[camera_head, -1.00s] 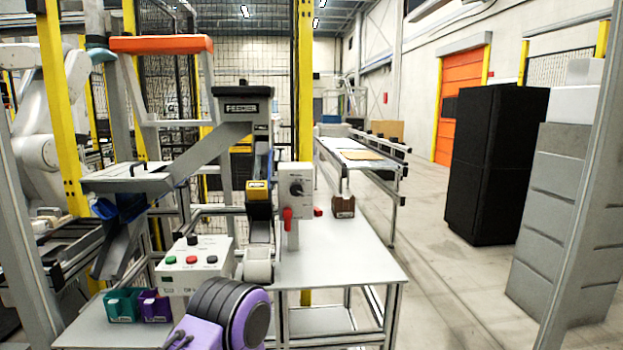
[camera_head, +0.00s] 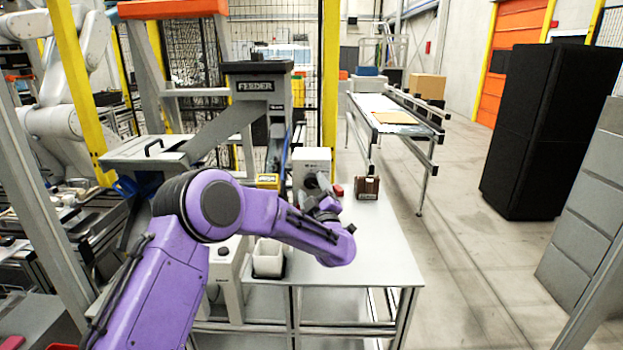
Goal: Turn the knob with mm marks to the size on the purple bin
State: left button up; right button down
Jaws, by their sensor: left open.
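The mm marks cannot be read. My purple left arm reaches across from the lower left, and its gripper is open just in front of the white box. Whether the fingers touch the knob cannot be told. The purple bin does not show now; my arm covers much of the lower left. My right gripper is not in view.
A brown box (camera_head: 367,187) and a small red block (camera_head: 337,190) stand right of my gripper. The table's right part (camera_head: 385,245) is clear. The feeder (camera_head: 258,87) rises behind.

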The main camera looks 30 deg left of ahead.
pick_arm(q)
jog(key=shift+x, duration=1.05)
jog(key=c, duration=1.1)
jog(key=shift+o, duration=0.2)
